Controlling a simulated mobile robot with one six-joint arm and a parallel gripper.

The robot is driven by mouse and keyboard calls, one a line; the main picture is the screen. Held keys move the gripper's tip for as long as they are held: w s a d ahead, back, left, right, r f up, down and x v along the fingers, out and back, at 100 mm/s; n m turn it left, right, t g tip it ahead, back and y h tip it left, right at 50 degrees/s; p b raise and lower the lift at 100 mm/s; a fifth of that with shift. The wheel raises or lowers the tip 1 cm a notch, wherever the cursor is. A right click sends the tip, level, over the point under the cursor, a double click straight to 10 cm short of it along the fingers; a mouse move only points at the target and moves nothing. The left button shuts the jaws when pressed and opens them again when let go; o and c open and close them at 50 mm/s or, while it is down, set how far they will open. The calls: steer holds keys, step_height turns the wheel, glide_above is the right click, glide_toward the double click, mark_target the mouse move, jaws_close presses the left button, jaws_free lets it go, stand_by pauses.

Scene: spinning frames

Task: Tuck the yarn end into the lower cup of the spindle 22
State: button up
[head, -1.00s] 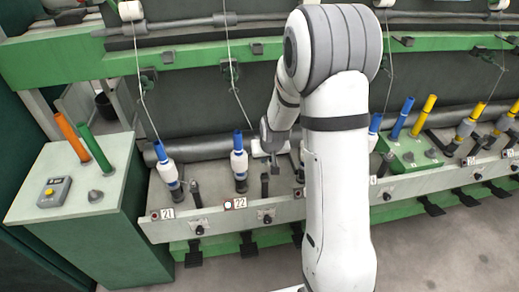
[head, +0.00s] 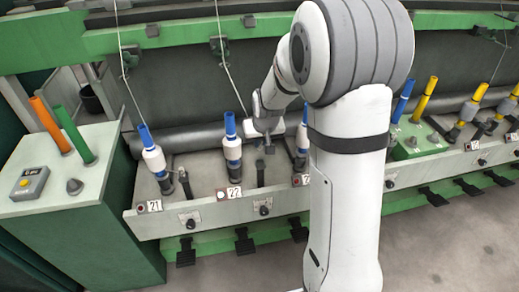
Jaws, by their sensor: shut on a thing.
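Spindle 22 (head: 232,150) stands upright behind its number plate (head: 235,192), with a blue tube and a white yarn package. Its lower cup (head: 235,178) is a small dark part below the package; its detail is too small to tell. The thin pale yarn (head: 230,82) hangs from above and slants down to my gripper (head: 268,147). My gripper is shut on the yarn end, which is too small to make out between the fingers. It is to the right of spindle 22, at about package height in the picture and apart from it.
Spindle 21 (head: 154,160) stands to the left with its own yarn. Another blue-tubed spindle (head: 302,140) stands close to the right of my gripper, partly behind my arm. A dark post (head: 261,174) rises between them. A side cabinet (head: 60,180) is at the left.

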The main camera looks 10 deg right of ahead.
steer(key=shift+f, duration=0.15)
steer(key=shift+f+b, duration=2.35)
steer(key=shift+f, duration=1.05)
steer(key=o, duration=0.8)
steer(key=shift+c, duration=0.2)
steer(key=v, duration=0.7)
steer(key=shift+r+p, duration=0.4)
steer(key=shift+p, duration=0.05)
steer(key=shift+s, duration=0.15)
